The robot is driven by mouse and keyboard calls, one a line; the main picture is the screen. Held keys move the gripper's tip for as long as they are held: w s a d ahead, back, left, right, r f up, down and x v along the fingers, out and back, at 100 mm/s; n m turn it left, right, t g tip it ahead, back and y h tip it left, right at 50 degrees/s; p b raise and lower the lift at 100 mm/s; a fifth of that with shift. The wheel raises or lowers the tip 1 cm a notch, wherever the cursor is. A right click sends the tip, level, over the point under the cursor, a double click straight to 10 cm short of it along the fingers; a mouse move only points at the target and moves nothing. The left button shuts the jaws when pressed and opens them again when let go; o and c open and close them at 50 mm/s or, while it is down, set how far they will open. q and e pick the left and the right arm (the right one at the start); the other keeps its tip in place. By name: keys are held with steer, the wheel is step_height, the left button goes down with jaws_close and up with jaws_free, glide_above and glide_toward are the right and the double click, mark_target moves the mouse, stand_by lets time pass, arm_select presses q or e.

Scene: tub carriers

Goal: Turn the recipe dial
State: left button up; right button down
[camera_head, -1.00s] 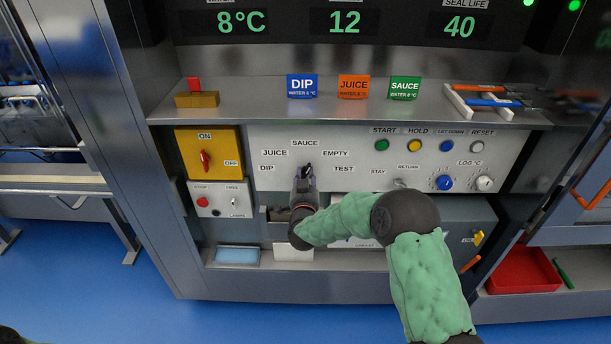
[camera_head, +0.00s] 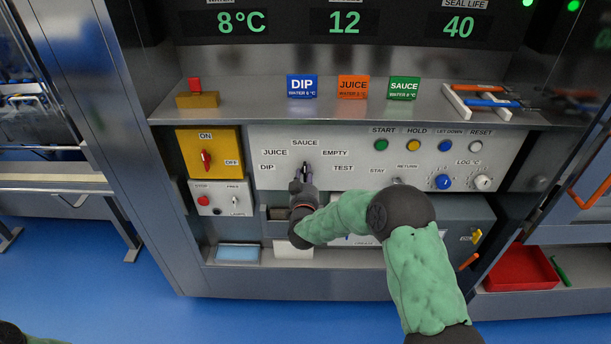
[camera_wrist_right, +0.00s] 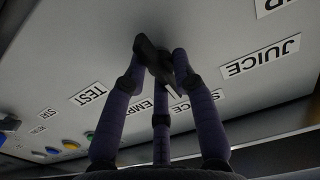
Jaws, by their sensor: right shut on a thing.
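The recipe dial (camera_head: 305,169) is a dark knob on the pale control panel (camera_head: 350,184). Labels JUICE, DIP, SAUCE, EMPTY and TEST stand around it. My right gripper (camera_head: 304,180) reaches it from below and is shut on it. In the right wrist view the fingers of my right gripper (camera_wrist_right: 160,70) close around the dark dial (camera_wrist_right: 150,53), and the labels appear upside down. The dial's long side lies roughly toward SAUCE and EMPTY; its exact setting is partly hidden by the fingers.
A yellow switch box (camera_head: 206,144) with a red handle is left of the dial. Start, hold and other buttons (camera_head: 414,146) and two knobs (camera_head: 442,182) are to the right. Blue, orange and green signs (camera_head: 353,87) stand on the shelf (camera_head: 240,113) above. My right forearm covers the panel's lower middle.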

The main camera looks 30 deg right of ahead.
steer(key=shift+r, duration=0.1)
steer(key=c, duration=1)
jaws_free()
steer(key=shift+w+a, duration=0.15)
steer(key=shift+c, duration=0.2)
steer(key=v, duration=1.2)
